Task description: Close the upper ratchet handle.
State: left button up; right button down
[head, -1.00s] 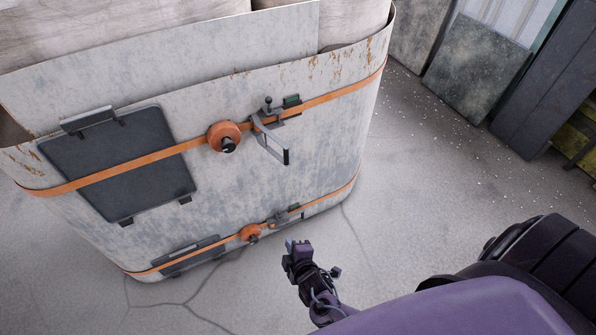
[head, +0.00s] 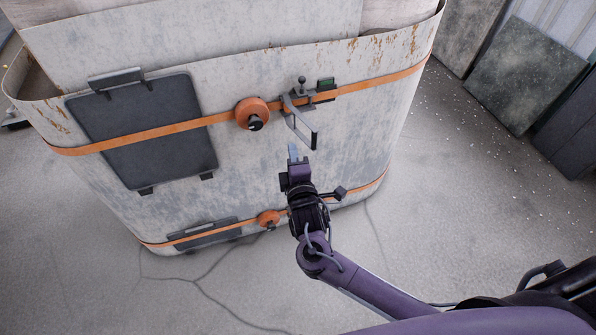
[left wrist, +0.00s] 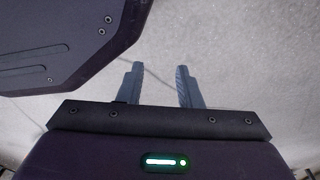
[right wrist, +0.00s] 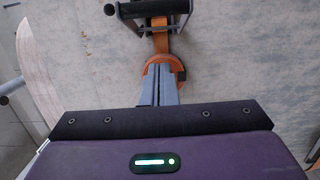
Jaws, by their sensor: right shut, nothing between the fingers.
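The upper ratchet handle (head: 301,128) is a grey metal frame on the upper orange strap (head: 215,119). It sticks out from the container wall and hangs down to the right, standing open. My right gripper (head: 293,153) is shut and empty, just below the handle and apart from it. In the right wrist view its fingers (right wrist: 160,85) are together, with a dark ratchet frame (right wrist: 155,12) and an orange reel at the top. My left gripper (left wrist: 157,85) is open and empty in the left wrist view, over bare floor. It is not in the head view.
A large scratched grey container (head: 240,75) fills the middle. An orange round reel (head: 252,113) sits left of the handle. A dark panel (head: 142,130) hangs at left. A lower orange strap (head: 210,233) runs near the floor, partly behind my right arm.

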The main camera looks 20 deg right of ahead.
pick_arm(q)
jog(key=shift+s+a+f, duration=0.1)
jog(key=shift+s+f, duration=0.05)
jog(key=shift+s, duration=0.35)
pick_arm(e)
jog(key=shift+w+d, duration=0.2)
jog(key=shift+d, duration=0.8)
jog(key=shift+w+d, duration=0.15)
jog(key=shift+d, duration=0.85)
pick_arm(q)
jog(key=shift+w+p, duration=0.1)
jog(key=shift+p, duration=0.2)
pick_arm(e)
jog(key=shift+d, duration=0.1)
